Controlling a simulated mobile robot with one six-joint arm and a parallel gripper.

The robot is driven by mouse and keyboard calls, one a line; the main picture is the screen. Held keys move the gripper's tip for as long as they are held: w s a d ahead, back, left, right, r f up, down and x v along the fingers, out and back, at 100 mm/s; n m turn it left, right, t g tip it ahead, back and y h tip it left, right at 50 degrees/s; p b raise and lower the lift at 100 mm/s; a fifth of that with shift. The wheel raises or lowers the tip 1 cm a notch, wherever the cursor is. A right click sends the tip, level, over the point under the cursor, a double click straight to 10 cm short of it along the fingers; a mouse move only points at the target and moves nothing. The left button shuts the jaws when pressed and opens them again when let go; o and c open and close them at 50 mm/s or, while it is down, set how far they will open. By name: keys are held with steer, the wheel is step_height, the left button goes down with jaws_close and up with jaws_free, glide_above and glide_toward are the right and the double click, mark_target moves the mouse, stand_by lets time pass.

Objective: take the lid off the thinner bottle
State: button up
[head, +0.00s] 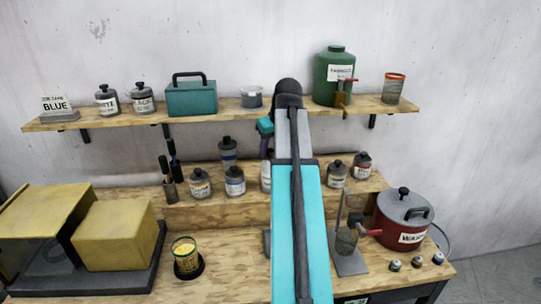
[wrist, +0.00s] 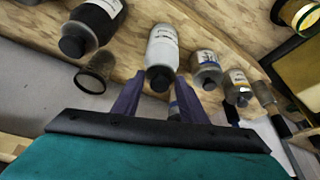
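A pale bottle with a black lid (wrist: 161,55) stands on the wooden step in the wrist view. Its side also shows beside my arm in the head view (head: 266,176). Its label is too small to read, so I cannot confirm that it is the thinner bottle. My gripper (wrist: 160,88) is open, its purple fingers on either side of this bottle's black lid, with gaps showing at both sides. In the head view my gripper (head: 265,146) is mostly hidden by my arm. A large green jug (head: 334,75) with an unclear label stands on the upper shelf.
Bottles with black lids stand close by on the step, including a blue-labelled one (head: 235,181) to the left and another (head: 336,173) to the right. A beaker on a stand (head: 345,242) and a red pot (head: 403,222) stand front right. The upper shelf (head: 225,113) overhangs behind.

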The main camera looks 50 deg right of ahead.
mark_target(269, 149)
steer(key=c, duration=0.4)
steer(key=shift+c, duration=0.2)
steer(key=shift+r, duration=0.2)
steer(key=shift+r+b, duration=0.95)
steer(key=shift+r, duration=0.6)
steer(key=s+r+b, duration=0.1)
steer(key=s+b, duration=0.3)
steer(key=s, duration=1.2)
steer(key=shift+r, duration=0.25)
steer(key=shift+a, duration=0.1)
